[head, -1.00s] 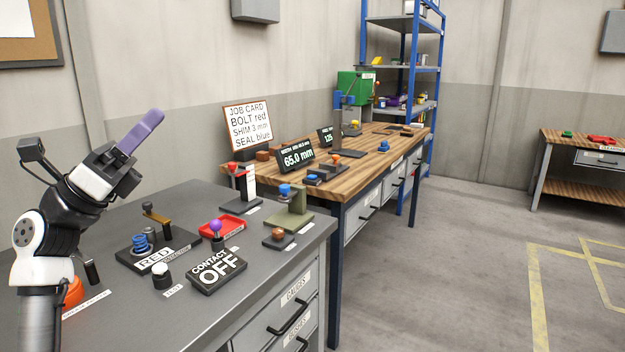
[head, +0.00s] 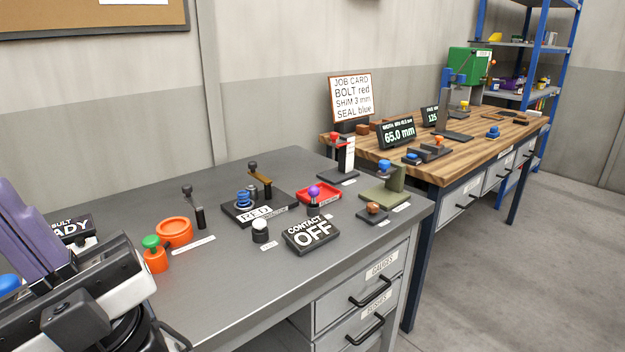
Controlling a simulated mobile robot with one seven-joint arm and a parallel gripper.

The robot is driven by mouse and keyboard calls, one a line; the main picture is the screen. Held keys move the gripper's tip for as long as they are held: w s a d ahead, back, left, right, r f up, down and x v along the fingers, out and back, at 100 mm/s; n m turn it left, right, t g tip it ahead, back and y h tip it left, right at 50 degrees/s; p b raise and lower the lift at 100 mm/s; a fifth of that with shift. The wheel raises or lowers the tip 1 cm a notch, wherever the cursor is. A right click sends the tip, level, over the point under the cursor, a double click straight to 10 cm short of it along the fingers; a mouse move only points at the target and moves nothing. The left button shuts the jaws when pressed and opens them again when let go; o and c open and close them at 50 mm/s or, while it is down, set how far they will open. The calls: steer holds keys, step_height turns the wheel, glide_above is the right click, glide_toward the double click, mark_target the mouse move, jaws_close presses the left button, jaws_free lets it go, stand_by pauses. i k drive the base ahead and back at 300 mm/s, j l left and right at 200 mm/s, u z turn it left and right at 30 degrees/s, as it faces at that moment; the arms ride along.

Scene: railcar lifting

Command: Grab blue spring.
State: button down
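The blue spring (head: 244,199) stands upright on a black base plate (head: 282,205) on the grey bench, behind a sign reading RED (head: 256,214). A brass-coloured lever with a dark knob (head: 259,177) rises just behind it. My gripper (head: 25,225), with purple fingers, is at the far left edge, close to the camera and well apart from the spring. Its fingers are partly cut off and overlap, so I cannot tell whether they are open or shut.
An orange ring (head: 174,231) and green-topped button (head: 151,246) lie between my gripper and the spring. The front bench surface is clear.

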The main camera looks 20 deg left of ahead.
mark_target(245, 197)
steer(key=i+l, duration=0.75)
steer(key=l, duration=0.15)
steer(key=i+l+u, duration=0.15)
steer(key=u, duration=0.35)
steer(key=i+l+u, duration=0.1)
steer(key=u, duration=0.35)
steer(key=i+u, duration=0.3)
steer(key=i+j, duration=0.15)
steer(key=i, duration=0.2)
steer(key=i+j, duration=0.1)
steer(key=i, duration=0.2)
